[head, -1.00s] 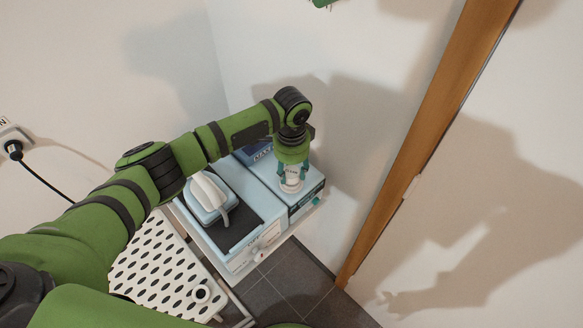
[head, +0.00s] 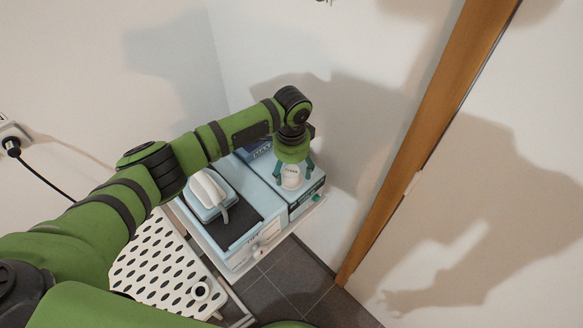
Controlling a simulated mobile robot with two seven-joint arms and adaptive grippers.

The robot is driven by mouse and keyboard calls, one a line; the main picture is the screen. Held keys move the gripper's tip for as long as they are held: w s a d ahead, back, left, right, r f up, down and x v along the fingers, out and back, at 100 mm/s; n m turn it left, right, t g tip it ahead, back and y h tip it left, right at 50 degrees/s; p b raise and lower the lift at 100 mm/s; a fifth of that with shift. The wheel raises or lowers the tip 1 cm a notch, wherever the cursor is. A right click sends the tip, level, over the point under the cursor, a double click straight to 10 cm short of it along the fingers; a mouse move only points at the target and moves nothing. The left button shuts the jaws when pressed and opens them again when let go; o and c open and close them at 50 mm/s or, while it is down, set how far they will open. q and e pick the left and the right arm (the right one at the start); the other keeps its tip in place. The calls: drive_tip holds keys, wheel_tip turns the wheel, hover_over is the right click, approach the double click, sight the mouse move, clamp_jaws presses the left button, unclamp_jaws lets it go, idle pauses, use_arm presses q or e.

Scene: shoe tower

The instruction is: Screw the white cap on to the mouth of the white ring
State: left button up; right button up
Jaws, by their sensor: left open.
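My left gripper (head: 292,175) points down over the blue-and-white box at the right of the shelf. Its teal fingers are spread apart. Between them, on top of the box, stands a small white piece (head: 292,179) with faint dark marks on it. The white cap and the white ring seem to be together there, but at this size I cannot tell the two apart or whether the cap is seated.
A pale blue device with a white handpiece (head: 209,190) stands left of the box. Walls and a wooden door frame (head: 400,190) close in the right.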

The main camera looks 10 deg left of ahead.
sight(291, 171)
use_arm(q)
wheel_tip(291, 171, up, 12)
idle(0.4)
drive_tip(key=shift+f, duration=0.15)
idle(0.6)
